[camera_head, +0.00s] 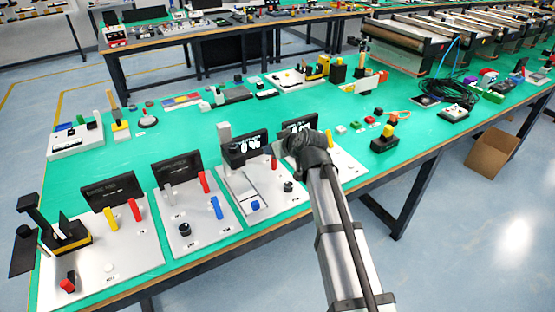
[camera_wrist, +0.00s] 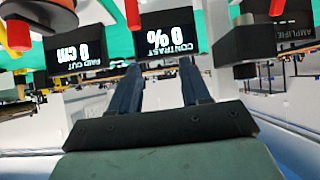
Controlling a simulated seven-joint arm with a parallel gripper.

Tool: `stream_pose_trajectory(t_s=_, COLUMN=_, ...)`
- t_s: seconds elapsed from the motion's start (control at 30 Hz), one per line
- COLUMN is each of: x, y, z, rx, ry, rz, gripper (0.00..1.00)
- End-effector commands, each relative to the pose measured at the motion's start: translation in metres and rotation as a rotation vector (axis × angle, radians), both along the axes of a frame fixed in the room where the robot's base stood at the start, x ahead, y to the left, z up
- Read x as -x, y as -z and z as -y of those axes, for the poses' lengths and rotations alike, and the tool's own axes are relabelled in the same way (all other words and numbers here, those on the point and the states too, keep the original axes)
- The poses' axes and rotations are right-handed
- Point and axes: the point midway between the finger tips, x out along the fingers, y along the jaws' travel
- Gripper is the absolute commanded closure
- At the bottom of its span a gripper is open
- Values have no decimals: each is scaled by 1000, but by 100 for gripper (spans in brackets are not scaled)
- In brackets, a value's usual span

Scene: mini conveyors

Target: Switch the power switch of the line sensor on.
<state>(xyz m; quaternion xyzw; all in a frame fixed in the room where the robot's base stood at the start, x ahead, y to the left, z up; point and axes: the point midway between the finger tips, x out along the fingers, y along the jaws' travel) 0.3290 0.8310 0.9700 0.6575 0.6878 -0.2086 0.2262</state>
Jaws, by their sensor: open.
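Several white sensor boards with displays stand along the near edge of the green table in the head view. One board (camera_head: 262,213) has a lit display (camera_head: 247,145) reading 0 %, a red lever (camera_head: 274,162), a black knob (camera_head: 288,187) and a blue part (camera_head: 255,206). The wrist view shows its display (camera_wrist: 168,32) upside down, labelled CONTRAST, and the red lever (camera_wrist: 133,14). I cannot read which control is the line sensor's power switch. My gripper (camera_wrist: 160,80) is open and empty, with its fingers below the displays in the wrist view. Its fingertips are hidden in the head view.
A black amplifier block (camera_wrist: 262,42) stands beside the CONTRAST display. Another lit display (camera_wrist: 82,48) reads 0 cm. Two boards to the left have dark displays (camera_head: 112,190) (camera_head: 178,168). Conveyors (camera_head: 400,45) and a cable coil (camera_head: 452,88) lie at the back right.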

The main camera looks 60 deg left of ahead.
Motion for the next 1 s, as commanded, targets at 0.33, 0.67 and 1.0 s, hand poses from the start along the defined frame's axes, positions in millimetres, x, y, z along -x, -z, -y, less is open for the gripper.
stream_pose_trajectory(t_s=0.33, x=0, y=-49, z=-119, rx=63, ry=-75, rz=92, gripper=53)
stream_pose_trajectory(t_s=0.67, x=-32, y=-36, z=-144, rx=549, ry=-78, rz=119, gripper=53)
stream_pose_trajectory(t_s=1.0, x=-33, y=-21, z=-75, rx=920, ry=23, rz=41, gripper=53)
